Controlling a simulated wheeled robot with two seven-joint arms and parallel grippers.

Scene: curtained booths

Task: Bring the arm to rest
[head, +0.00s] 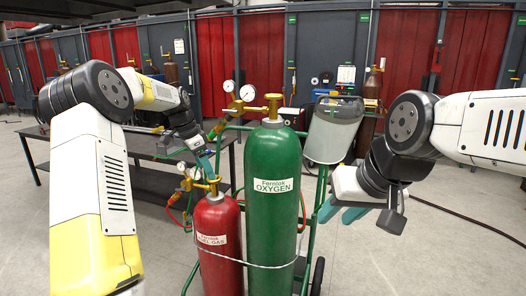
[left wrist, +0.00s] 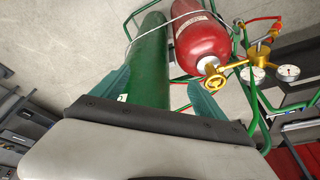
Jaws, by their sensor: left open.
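My left arm comes in from the left in the head view. Its gripper (head: 207,163) is just above and left of the red fuel gas cylinder's brass valve. In the left wrist view my left gripper (left wrist: 162,98) is open, its teal fingers spread wide with nothing held. The green oxygen cylinder (head: 273,215) and the red cylinder (head: 218,245) stand side by side, also seen beyond the fingers as green (left wrist: 150,60) and red (left wrist: 200,40). My right gripper (head: 341,213) is right of the green cylinder, its teal fingers apart and empty.
The cylinders stand on a green cart (head: 314,220) with gauges (head: 248,93) and hoses. A dark table (head: 150,150) stands behind my left arm. Red curtained booths (head: 215,50) line the back; floor at right is open.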

